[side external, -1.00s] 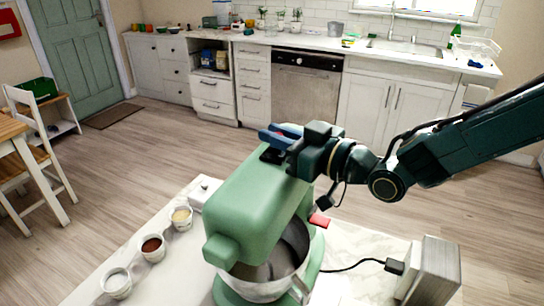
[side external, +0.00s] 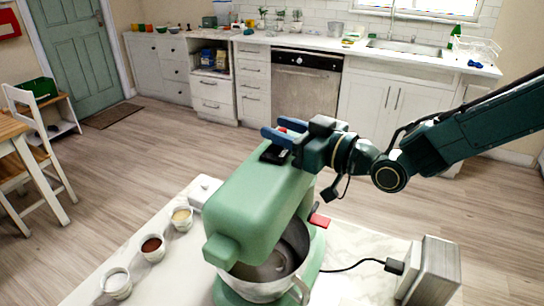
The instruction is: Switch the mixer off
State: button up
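The green stand mixer (side external: 255,205) stands on the white worktop, with its metal bowl (side external: 262,285) under the head. A black panel (side external: 273,153) sits on top of the head at its rear end. A red lever (side external: 320,221) sticks out from the mixer's right side. My gripper (side external: 272,132) is at the rear top of the head, just above and behind the black panel. I cannot tell what that patch belongs to or whether the fingers touch the mixer.
Several small bowls (side external: 152,248) and a white lidded box (side external: 204,191) stand left of the mixer. A black cable runs from the mixer to a grey box (side external: 436,272) at right. The floor behind is clear up to the kitchen cabinets.

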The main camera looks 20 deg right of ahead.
jog(key=v, duration=1.3)
jog(key=shift+s+d, duration=0.25)
jog(key=shift+s, duration=0.1)
jog(key=shift+r, duration=0.1)
dwell(0.3)
jog(key=s+d+m+g+h, duration=0.7)
jog(key=s+d+g+h, duration=0.2)
jog(key=s+d, duration=1.3)
jog(key=shift+d+r+h, duration=0.35)
jog(key=shift+d+h, duration=0.15)
jog(key=shift+d, duration=0.05)
jog(key=shift+s, duration=0.1)
dwell(1.3)
